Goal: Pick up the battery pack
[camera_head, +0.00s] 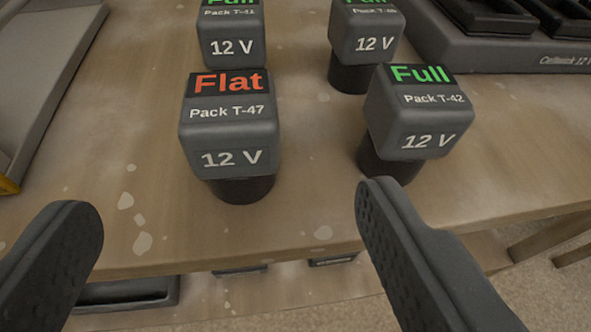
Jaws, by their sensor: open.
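Several dark grey 12 V battery packs stand upright on a wooden table (130,225). The front left pack, T-47 (230,140), has a red "Flat" label. The front right pack, T-42 (408,125), has a green "Full" label. Behind them stand pack T-41 (232,45) and another pack (366,45) with a blurred number; their green labels are cut off by the top edge. My gripper (228,215) is open and empty. Its two fingers are spread wide at the bottom of the picture, on the near side of the packs, apart from them.
A grey tray-like thing (40,75) with a yellow corner lies at the left. A dark charger-like unit (480,45) stands at the back right. The table's front edge runs just before the packs. Dark objects (125,293) show below it. Bare table lies left of T-47.

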